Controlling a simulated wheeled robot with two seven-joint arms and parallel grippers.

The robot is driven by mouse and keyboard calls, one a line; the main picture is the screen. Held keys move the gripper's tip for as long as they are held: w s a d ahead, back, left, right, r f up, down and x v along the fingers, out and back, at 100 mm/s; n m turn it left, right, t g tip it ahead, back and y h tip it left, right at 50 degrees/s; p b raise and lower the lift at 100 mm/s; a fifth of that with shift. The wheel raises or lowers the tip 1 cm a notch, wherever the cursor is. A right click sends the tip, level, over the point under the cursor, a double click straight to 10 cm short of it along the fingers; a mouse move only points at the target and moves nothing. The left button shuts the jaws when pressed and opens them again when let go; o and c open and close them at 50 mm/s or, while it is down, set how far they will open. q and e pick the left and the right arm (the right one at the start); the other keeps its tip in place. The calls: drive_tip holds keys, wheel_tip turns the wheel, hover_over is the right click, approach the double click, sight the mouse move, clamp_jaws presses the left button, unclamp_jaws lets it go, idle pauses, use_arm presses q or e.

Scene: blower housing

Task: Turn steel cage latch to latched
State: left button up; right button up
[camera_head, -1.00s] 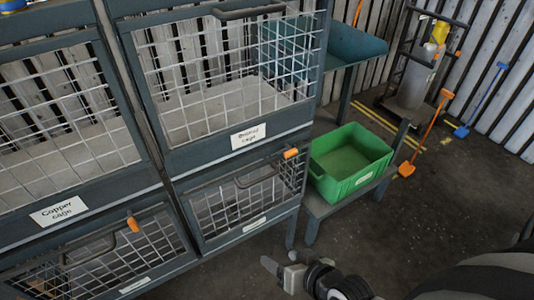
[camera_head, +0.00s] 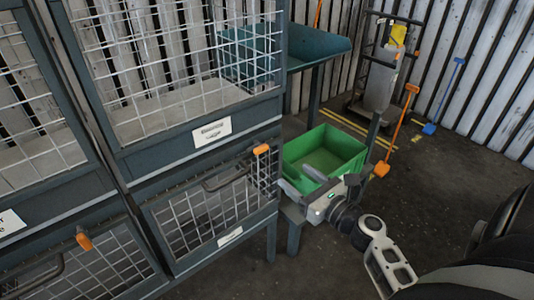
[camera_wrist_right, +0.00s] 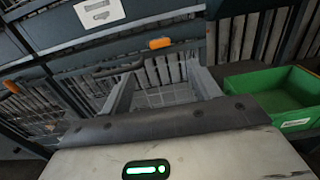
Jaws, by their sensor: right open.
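An orange latch (camera_head: 261,149) sits at the top right of the lower right mesh cage (camera_head: 205,212), on the frame above its door. It also shows in the right wrist view (camera_wrist_right: 160,43), above the gap between my fingers. A second orange latch (camera_head: 84,241) is on the lower left cage. The lower cages' labels are too small to read, so I cannot tell which is the steel cage. My right gripper (camera_head: 294,178) is open and empty, right of the near latch and apart from it. Its two fingers (camera_wrist_right: 163,88) point toward the lower right cage. My left gripper is out of view.
A green bin (camera_head: 325,155) stands on a low stand, close behind and beside my right gripper. A dark handle (camera_head: 228,180) juts from the lower right cage door. A teal tray table (camera_head: 310,45) and a trolley (camera_head: 378,80) are farther back.

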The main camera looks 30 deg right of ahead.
sight(263, 151)
drive_tip(key=w, duration=0.8)
drive_tip(key=w+a, duration=0.1)
drive_tip(key=w, duration=0.3)
drive_tip(key=shift+w, duration=0.25)
drive_tip(key=c, duration=1)
